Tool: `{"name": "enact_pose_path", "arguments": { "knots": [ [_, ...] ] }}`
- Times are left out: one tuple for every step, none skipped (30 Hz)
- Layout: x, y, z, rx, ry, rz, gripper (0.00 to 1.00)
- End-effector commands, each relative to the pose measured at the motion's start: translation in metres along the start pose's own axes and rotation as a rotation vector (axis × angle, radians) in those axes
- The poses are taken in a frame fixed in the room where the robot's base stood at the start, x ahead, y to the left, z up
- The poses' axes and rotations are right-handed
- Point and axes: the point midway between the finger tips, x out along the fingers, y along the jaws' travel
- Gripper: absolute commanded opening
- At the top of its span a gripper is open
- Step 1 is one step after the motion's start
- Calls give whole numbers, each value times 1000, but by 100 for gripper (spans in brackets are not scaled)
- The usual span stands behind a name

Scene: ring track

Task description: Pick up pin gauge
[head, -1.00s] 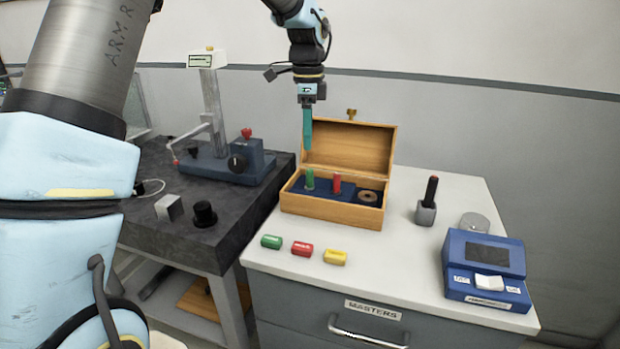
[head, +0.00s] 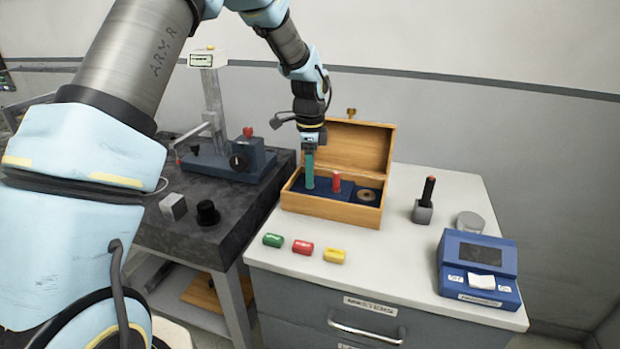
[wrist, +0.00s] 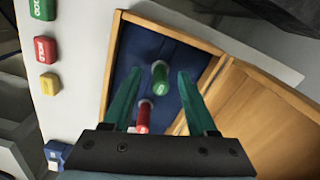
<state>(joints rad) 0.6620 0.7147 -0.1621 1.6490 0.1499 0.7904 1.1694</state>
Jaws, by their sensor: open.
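The open wooden box (head: 330,209) on the white cabinet has a blue inside. A green cylinder (wrist: 160,78) and a red cylinder (head: 336,182) stand upright in it; the red one also shows in the wrist view (wrist: 143,117). The frames do not show which thing is called the pin gauge. My gripper (head: 310,184) is open, with its teal fingers reaching down into the box. In the wrist view the fingertips (wrist: 159,72) lie on either side of the green cylinder, with no clear contact. In the head view the fingers hide that cylinder.
The raised lid (head: 355,147) stands behind my gripper. A metal ring (head: 366,195) lies in the box. Green, red and yellow blocks (head: 303,247) lie in front. A dark pin in a grey holder (head: 423,212) and a blue device (head: 480,265) stand right.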

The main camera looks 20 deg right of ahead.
Motion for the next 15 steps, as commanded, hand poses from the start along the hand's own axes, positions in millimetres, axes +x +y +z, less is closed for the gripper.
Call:
{"name": "enact_pose_path", "arguments": {
  "knots": [
    [0,0,0,0,0,0,58],
    [0,0,0,0,0,0,58],
    [0,0,0,0,0,0,58],
    [0,0,0,0,0,0,56],
    [0,0,0,0,0,0,52],
    [0,0,0,0,0,0,48],
    [0,0,0,0,0,0,44],
    [0,0,0,0,0,0,41],
    [0,0,0,-1,0,0,37],
    [0,0,0,-1,0,0,33],
    [0,0,0,-1,0,0,30],
    [0,0,0,-1,0,0,25],
    [0,0,0,-1,0,-1,22],
    [0,0,0,-1,0,0,19],
    [0,0,0,-1,0,-1,14]
  ]
}}
